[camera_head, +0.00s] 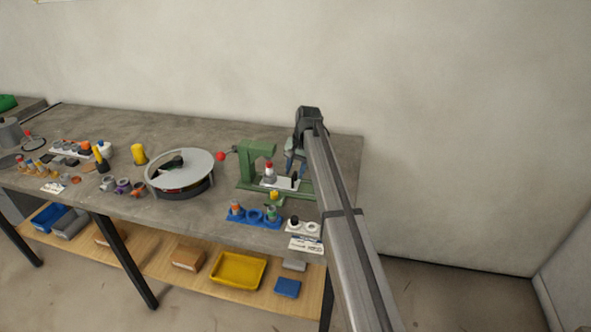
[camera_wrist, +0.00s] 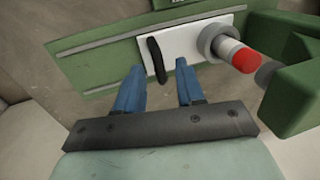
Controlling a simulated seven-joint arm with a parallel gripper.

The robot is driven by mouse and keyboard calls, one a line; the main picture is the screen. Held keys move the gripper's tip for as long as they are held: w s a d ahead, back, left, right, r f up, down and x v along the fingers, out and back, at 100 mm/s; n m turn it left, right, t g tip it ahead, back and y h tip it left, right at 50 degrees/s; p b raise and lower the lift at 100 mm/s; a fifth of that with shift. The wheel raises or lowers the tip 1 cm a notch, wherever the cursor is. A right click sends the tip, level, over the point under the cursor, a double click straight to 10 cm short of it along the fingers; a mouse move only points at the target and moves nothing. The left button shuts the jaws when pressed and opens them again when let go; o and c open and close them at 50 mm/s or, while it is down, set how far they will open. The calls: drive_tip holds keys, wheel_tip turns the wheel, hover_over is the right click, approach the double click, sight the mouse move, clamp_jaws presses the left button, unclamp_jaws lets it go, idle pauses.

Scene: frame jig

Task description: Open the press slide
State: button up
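The green press (camera_head: 257,150) stands near the right end of the bench. Its white slide plate (camera_head: 281,184) lies on the green base and also shows in the wrist view (camera_wrist: 187,42). An upright black handle (camera_wrist: 156,58) stands on the plate. A grey round part with a red-and-white top (camera_wrist: 231,50) sits on the plate, beside the press frame (camera_wrist: 298,85). My gripper (camera_wrist: 159,72) is open, its two blue fingers apart. The handle appears in the gap between the fingertips; I see no contact. In the head view my gripper (camera_head: 290,165) is above the slide's right end.
A red ball knob (camera_head: 221,156) sticks out left of the press. A round turntable (camera_head: 183,170) is further left. A blue tray with small parts (camera_head: 255,219) and a white holder (camera_head: 303,228) lie in front. The bench's right edge is close by.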

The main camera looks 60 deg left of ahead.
clamp_jaws()
idle(0.3)
idle(0.4)
